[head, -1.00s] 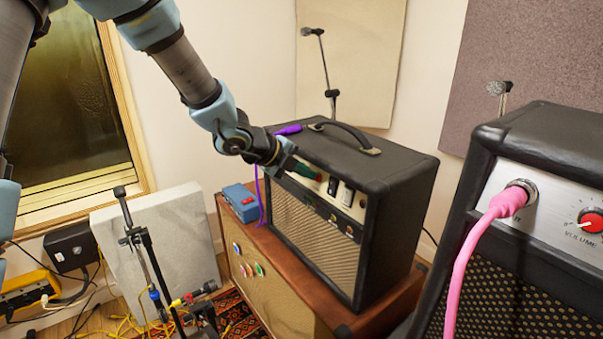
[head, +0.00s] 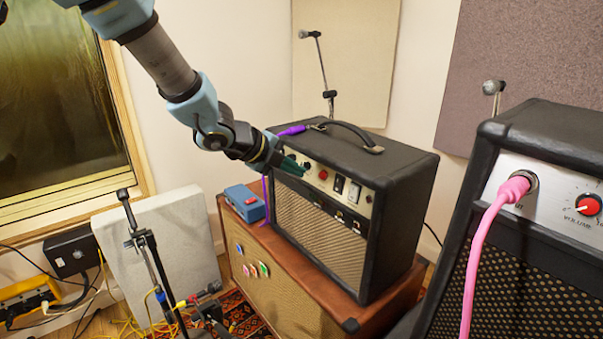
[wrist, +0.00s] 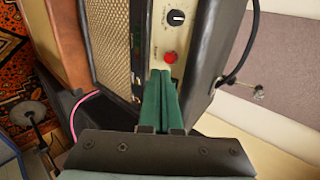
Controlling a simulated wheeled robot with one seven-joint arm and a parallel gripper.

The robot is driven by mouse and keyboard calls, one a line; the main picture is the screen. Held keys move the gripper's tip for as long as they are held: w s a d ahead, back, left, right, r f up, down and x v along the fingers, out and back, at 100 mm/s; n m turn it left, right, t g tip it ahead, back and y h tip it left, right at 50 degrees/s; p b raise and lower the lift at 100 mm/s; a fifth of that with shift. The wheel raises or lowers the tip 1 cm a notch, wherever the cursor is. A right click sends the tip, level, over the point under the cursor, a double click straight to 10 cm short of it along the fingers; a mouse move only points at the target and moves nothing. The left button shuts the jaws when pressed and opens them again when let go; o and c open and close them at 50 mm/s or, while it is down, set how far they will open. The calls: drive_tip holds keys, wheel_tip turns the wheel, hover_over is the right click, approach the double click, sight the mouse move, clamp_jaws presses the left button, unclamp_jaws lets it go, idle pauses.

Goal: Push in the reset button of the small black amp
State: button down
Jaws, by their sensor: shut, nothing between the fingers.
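The small black amp (head: 405,200) stands on a brown wooden cabinet, its cream control panel (head: 352,207) facing front. A red round button (head: 323,174) is on that panel; it also shows in the wrist view (wrist: 170,57), beside a black knob. Its label is too small to read, so I cannot tell whether it is the reset button. My gripper (head: 302,172) is shut and empty, its green fingers pointing at the panel, left of the red button in the head view. In the wrist view the fingertips (wrist: 160,73) sit just below the button; contact is unclear.
A larger black amp (head: 540,190) with a pink cable (head: 487,230) stands at the right. A blue pedal (head: 243,203) sits on the brown cabinet (head: 285,262). A purple cable (head: 292,130) lies near my wrist. A mic stand (head: 145,250) stands at lower left.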

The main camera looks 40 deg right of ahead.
drive_tip(key=v, duration=0.7)
drive_tip(key=shift+a+r, duration=0.2)
drive_tip(key=shift+a, duration=0.1)
drive_tip(key=shift+w, duration=0.1)
drive_tip(key=w+a+f+n+t+y, duration=0.1)
drive_tip(key=w+a+n+t+y, duration=0.1)
drive_tip(key=w+a+n, duration=0.55)
drive_tip(key=w+a+f+n+t+y, duration=0.1)
drive_tip(key=w+a+n+t+y, duration=0.3)
drive_tip(key=a, duration=0.6)
drive_tip(key=w+a+f+n+y, duration=0.1)
drive_tip(key=w+a+f+n, duration=0.15)
drive_tip(key=a+n, duration=0.6)
drive_tip(key=s+a+f+n+g+y, duration=0.1)
drive_tip(key=s+a+n+g, duration=0.1)
drive_tip(key=s+a+n, duration=0.3)
drive_tip(key=s+a+f+n+g+y, duration=0.1)
drive_tip(key=s+a+n, duration=0.4)
drive_tip(key=a+n, duration=0.5)
drive_tip(key=a+y, duration=0.1)
drive_tip(key=a, duration=0.1)
drive_tip(key=shift+a+n+g, duration=0.3)
drive_tip(key=shift+a+g, duration=0.05)
drive_tip(key=shift+g, duration=0.05)
drive_tip(key=shift+w, duration=0.1)
